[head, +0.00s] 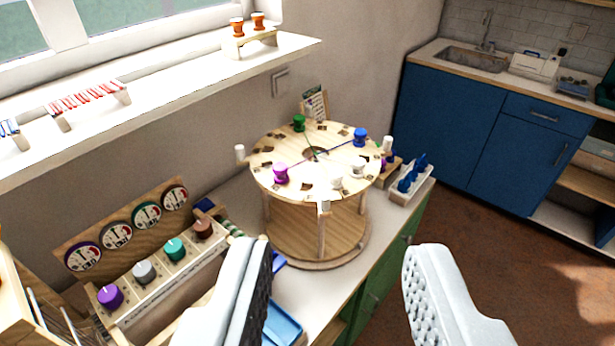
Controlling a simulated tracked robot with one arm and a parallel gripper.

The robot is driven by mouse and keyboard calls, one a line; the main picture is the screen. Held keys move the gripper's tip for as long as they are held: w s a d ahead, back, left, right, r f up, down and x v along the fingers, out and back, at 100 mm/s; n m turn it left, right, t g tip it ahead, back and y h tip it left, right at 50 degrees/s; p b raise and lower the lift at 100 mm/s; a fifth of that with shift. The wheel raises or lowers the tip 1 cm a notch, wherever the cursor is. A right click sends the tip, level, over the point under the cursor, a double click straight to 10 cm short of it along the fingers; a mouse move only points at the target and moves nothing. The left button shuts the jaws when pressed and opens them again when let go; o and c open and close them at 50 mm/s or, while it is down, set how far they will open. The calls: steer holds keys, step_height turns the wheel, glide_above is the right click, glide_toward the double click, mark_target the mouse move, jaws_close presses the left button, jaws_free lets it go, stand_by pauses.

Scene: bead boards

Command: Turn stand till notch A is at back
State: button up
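The round wooden stand (318,222) stands on the white counter, ahead of my gripper. Its disc-shaped top carries a green bobbin (299,122) at the back, a blue one (360,137) at the right, a purple one (280,173) at the left and white ones at the front right. Thin threads run from near the middle. White upright pegs show at the rim: left (239,152), front (324,206) and right (387,146). Dark marks ring the top; I cannot read which is notch A. My gripper (340,248) is open and empty, its fingers apart in front of the stand.
A panel with dials (130,228) and coloured knobs stands at the left. A white rack with blue pieces (410,182) is close to the stand's right. A blue tray (283,325) lies in front. The window shelf (190,78) is behind left. Open floor lies right.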

steer(key=shift+w+d, duration=0.15)
steer(key=shift+w, duration=0.05)
steer(key=shift+o, duration=0.5)
steer(key=shift+d+r, duration=0.1)
steer(key=n+g+y+p, duration=0.15)
steer(key=g+p, duration=0.45)
steer(key=p, duration=1.1)
glide_above(326, 198)
steer(key=s+d, duration=0.1)
steer(key=s, duration=0.8)
step_height(326, 198, down, 24)
steer(key=p+x, duration=0.2)
steer(key=x, duration=1.1)
steer(key=shift+d+f, duration=0.15)
steer(key=shift+f, duration=0.15)
